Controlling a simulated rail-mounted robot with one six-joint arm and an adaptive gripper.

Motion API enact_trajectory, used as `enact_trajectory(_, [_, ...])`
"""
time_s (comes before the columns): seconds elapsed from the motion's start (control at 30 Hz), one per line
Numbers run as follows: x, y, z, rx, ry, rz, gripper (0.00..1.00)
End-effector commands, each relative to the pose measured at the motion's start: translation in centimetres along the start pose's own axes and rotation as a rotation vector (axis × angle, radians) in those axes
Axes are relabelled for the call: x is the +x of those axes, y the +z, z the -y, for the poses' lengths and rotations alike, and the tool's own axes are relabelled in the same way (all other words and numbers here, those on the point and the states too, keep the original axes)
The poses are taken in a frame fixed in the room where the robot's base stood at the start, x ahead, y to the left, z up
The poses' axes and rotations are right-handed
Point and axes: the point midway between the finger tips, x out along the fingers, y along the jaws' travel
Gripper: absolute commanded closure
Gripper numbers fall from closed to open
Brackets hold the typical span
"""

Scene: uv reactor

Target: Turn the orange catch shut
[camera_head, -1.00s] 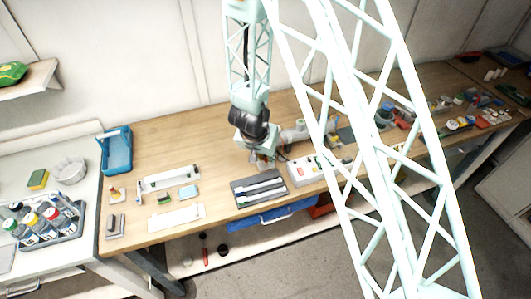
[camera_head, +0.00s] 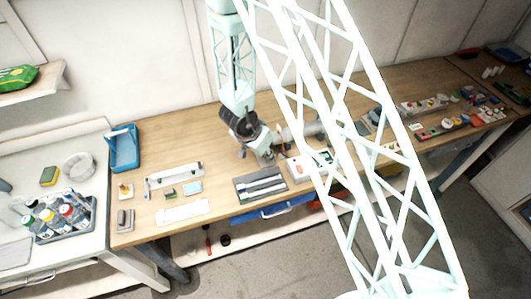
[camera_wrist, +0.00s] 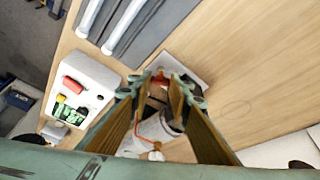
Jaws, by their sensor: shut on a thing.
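The orange catch (camera_wrist: 159,79) shows as a small orange piece between my fingertips in the wrist view, at the edge of a pale square part (camera_wrist: 188,73). My gripper (camera_wrist: 160,90) is shut on the catch, and its fingers hide part of it. A white cylinder (camera_wrist: 152,133) with a thin orange wire lies behind the fingers. In the head view my gripper (camera_head: 266,157) is low over the bench, beside a grey cylindrical body (camera_head: 300,131). The catch is too small to make out there, so its angle cannot be told.
A grey tray with white tubes (camera_head: 260,184) lies in front of my gripper. A white box with coloured buttons (camera_wrist: 85,85) stands close by. The wooden bench (camera_head: 180,135) is bare to the left behind the small parts. Many small items crowd its right end.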

Motion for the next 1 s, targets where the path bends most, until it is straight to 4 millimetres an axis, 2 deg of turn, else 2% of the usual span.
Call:
enact_trajectory(0.5, [0.02,0.03,0.16,0.154,0.064,0.000,0.92])
enact_trajectory(1.0, [0.03,0.02,0.17,0.186,0.078,0.000,0.93])
